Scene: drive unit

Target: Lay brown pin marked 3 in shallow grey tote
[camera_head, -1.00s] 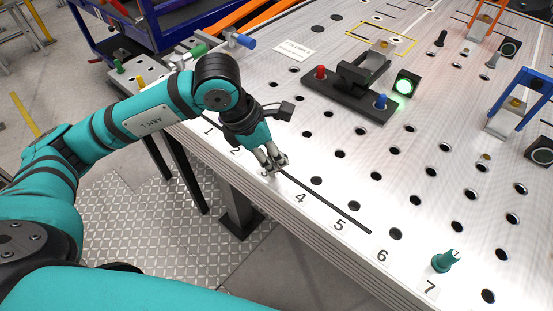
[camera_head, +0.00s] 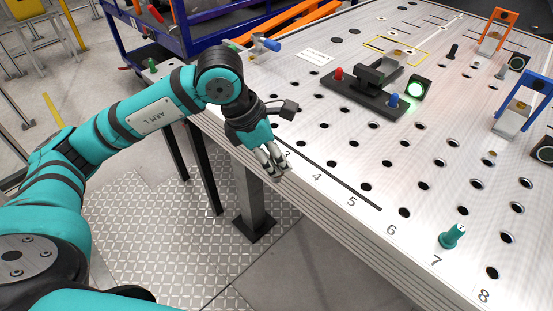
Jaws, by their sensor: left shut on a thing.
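My left gripper (camera_head: 272,170) is at the front edge of the perforated metal table (camera_head: 330,160), just beside the printed number 3. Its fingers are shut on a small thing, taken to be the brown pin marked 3. The pin itself is hidden by the fingers, so its colour and mark cannot be read. I see no shallow grey tote that I can make out. My right gripper is not in view.
A teal pin (camera_head: 452,236) stands near number 7. A black fixture (camera_head: 367,90) with red and blue knobs and a lit green lamp (camera_head: 419,90) stands farther back. Blue (camera_head: 523,100) and orange (camera_head: 498,31) brackets are at right. A blue cart (camera_head: 185,35) is behind my arm.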

